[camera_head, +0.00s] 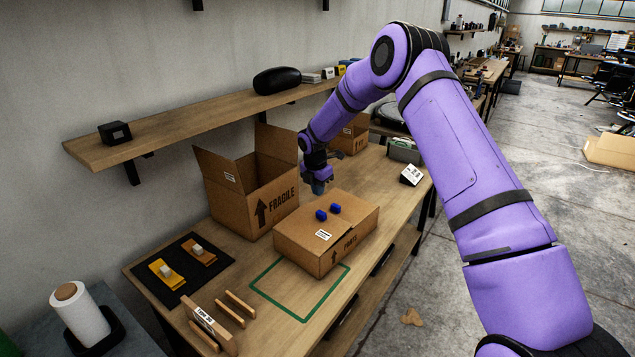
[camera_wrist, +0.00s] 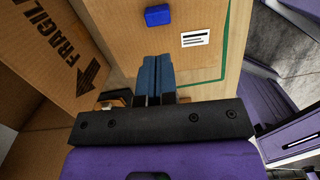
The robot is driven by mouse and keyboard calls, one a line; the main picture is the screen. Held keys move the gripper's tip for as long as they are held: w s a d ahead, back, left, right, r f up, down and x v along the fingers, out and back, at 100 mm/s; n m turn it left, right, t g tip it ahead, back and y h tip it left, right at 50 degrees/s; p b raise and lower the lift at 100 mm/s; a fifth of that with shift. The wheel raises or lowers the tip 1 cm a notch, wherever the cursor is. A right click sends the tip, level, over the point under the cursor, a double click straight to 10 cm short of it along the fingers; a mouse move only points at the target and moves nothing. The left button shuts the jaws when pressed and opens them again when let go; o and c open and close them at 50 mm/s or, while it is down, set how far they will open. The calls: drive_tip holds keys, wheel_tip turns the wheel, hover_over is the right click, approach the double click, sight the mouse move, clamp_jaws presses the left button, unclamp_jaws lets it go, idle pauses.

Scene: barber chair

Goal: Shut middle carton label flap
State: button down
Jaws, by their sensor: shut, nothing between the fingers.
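A brown carton marked PARTS (camera_head: 330,259) stands low on the workbench. In the wrist view the label (camera_wrist: 195,38) and one blue knob (camera_wrist: 158,15) show beyond my fingertips. My gripper (camera_head: 319,188) is shut and empty, pointing down near this carton's far edge. Its blue fingers (camera_wrist: 155,78) show in the wrist view; I cannot tell whether they touch the carton. A taller FRAGILE carton (camera_head: 270,208) stands open beside it. Another carton (camera_head: 352,138) is farther back, partly hidden by my arm.
A green outline (camera_head: 345,277) marks the bench around the PARTS carton's front. A black mat (camera_head: 182,282) with orange-yellow tools lies at left, near wooden strips (camera_head: 240,301). A wall shelf (camera_head: 200,118) runs above the bench. A white-labelled block (camera_head: 411,175) stands at right.

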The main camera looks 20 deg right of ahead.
sight(322, 212)
drive_tip(key=f, duration=0.5)
drive_tip(key=d+f, duration=0.1)
drive_tip(key=f, duration=0.2)
drive_tip(key=shift+w+f, duration=0.15)
drive_tip(key=shift+w, duration=0.15)
drive_tip(key=shift+w+d+f, duration=0.1)
drive_tip(key=shift+d+f, duration=0.1)
drive_tip(key=shift+f, duration=0.3)
drive_tip(key=shift+w+d+f, duration=0.1)
drive_tip(key=shift+d+f, duration=0.05)
drive_tip(key=shift+f, duration=0.35)
drive_tip(key=shift+r, duration=0.15)
